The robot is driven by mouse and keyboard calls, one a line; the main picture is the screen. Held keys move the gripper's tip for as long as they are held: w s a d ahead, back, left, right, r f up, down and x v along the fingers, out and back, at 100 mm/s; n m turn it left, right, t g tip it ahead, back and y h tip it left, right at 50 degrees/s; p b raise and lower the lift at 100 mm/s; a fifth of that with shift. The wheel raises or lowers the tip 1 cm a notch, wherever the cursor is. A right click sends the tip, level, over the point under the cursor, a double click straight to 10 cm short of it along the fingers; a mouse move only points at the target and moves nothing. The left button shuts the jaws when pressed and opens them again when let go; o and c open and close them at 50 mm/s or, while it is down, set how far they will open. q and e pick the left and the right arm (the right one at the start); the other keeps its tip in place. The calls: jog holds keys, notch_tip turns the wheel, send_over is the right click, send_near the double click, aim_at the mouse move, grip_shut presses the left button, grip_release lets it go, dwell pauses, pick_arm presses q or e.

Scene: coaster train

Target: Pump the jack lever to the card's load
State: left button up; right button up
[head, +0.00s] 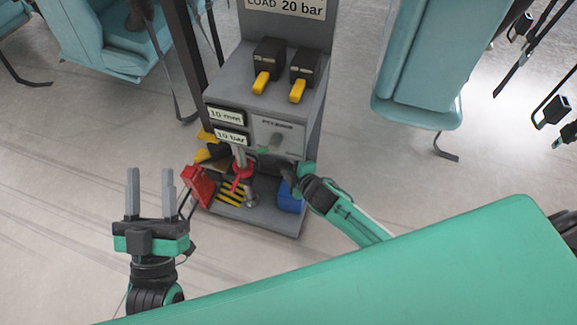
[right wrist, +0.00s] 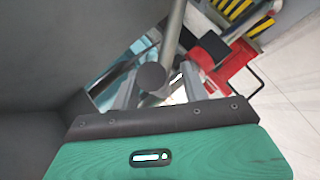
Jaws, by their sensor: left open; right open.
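The load card (head: 286,7) at the top of the grey stand reads "LOAD 20 bar". Two small displays on the stand's front read about "10 mm" (head: 226,115) and "10 bar" (head: 231,136). The jack lever (head: 239,158) is a grey bar rising near a red part low in the stand. In the right wrist view the lever's round end (right wrist: 151,77) shows between the spread fingers of my right gripper (right wrist: 158,90); contact cannot be told. My right arm reaches to the stand from the right. My left gripper (head: 150,190) is open and empty, left of the stand.
A red box (head: 198,186) stands at the stand's lower left, close to my left gripper. A blue object (head: 290,198) sits at the lower right. Two black boxes with yellow handles (head: 262,83) are on top. Teal seats (head: 420,65) flank the stand; floor at left is clear.

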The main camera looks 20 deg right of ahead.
grip_shut()
